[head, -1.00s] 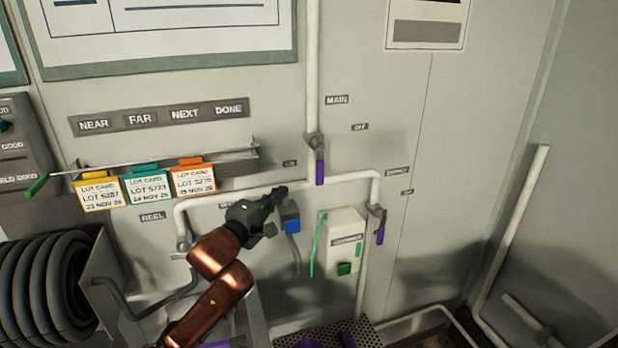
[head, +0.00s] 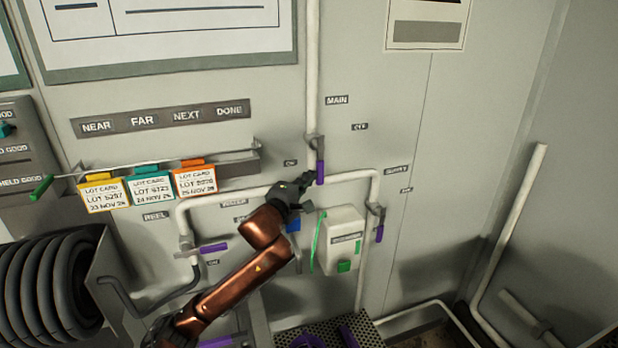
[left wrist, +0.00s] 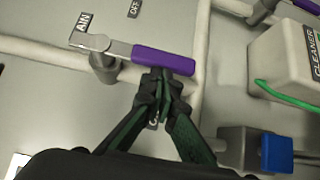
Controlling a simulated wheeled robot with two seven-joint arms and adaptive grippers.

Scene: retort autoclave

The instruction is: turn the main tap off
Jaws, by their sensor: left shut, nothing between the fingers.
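The main tap is a valve on the vertical white pipe below the MAIN sign (head: 337,100). Its purple lever (head: 320,172) hangs straight down, in line with the pipe. An OFF label (head: 360,127) is up and right of the valve, and an ON label (head: 290,162) is to its left. My left gripper (head: 306,181) is shut and empty, just left of the lever's lower part. In the left wrist view, the shut fingertips (left wrist: 163,84) are at the edge of the purple lever (left wrist: 163,60), near its free end; I cannot tell whether they touch. My right gripper is out of view.
Another purple lever (head: 379,233) hangs on the right branch, and one (head: 214,248) points sideways on the left branch. A white cleaner box (head: 342,225) and blue block (head: 293,225) sit below. A card rail (head: 215,163) and hose reel (head: 50,285) are left.

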